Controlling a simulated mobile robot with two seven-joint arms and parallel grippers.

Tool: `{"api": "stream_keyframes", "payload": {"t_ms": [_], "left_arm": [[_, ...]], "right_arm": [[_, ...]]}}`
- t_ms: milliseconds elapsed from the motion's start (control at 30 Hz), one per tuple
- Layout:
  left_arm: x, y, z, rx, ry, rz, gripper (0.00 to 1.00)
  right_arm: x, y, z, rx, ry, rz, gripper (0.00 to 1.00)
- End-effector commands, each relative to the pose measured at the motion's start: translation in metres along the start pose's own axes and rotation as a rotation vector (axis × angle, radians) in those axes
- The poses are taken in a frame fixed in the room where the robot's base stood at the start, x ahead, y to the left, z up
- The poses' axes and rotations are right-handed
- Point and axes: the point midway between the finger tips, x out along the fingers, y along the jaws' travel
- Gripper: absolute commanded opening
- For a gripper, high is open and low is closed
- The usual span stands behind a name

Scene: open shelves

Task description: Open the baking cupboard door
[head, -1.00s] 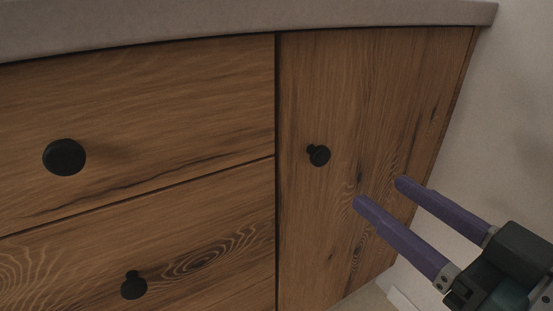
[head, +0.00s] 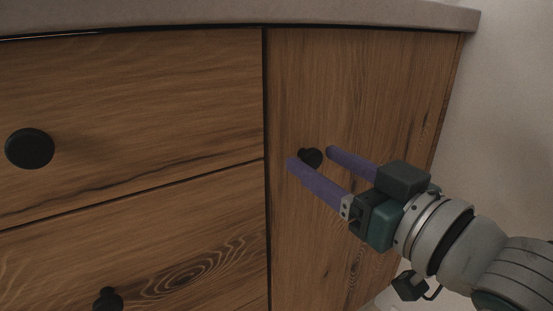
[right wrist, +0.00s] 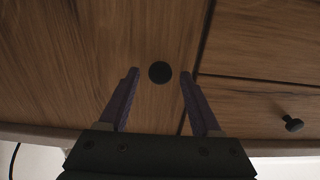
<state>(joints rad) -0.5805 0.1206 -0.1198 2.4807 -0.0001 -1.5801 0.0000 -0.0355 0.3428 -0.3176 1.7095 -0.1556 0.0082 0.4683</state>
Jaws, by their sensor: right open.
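The baking cupboard door (head: 350,80) is a shut wooden panel at the right of the head view, with a round black knob (head: 312,156) near its left edge. My right gripper (head: 310,157) is open, its two purple fingers pointing at the door on either side of the knob in the picture. In the right wrist view the knob (right wrist: 160,72) shows between and just beyond the fingertips (right wrist: 158,73), with gaps on both sides. I cannot tell exactly how deep the fingers reach around it. My left gripper is out of view.
Wooden drawers with black knobs, an upper drawer (head: 140,100) and a lower drawer (head: 190,240), lie left of the door. A grey countertop (head: 230,12) overhangs above. A pale wall (head: 510,130) stands close on the right.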

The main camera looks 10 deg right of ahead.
Motion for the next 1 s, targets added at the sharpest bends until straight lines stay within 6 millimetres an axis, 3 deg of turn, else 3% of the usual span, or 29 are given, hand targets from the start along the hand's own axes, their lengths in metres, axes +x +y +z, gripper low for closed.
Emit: {"api": "stream_keyframes", "payload": {"t_ms": [133,700,1000], "left_arm": [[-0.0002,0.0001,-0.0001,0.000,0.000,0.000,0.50],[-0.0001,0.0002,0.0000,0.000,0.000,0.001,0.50],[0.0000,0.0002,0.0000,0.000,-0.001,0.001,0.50]], "right_arm": [[-0.0002,-0.0001,-0.0001,0.001,0.000,0.000,0.63],[-0.0005,-0.0001,0.0000,0.000,0.000,0.000,0.00],[-0.0005,-0.0002,0.0001,0.000,0.000,0.000,0.00]]}}
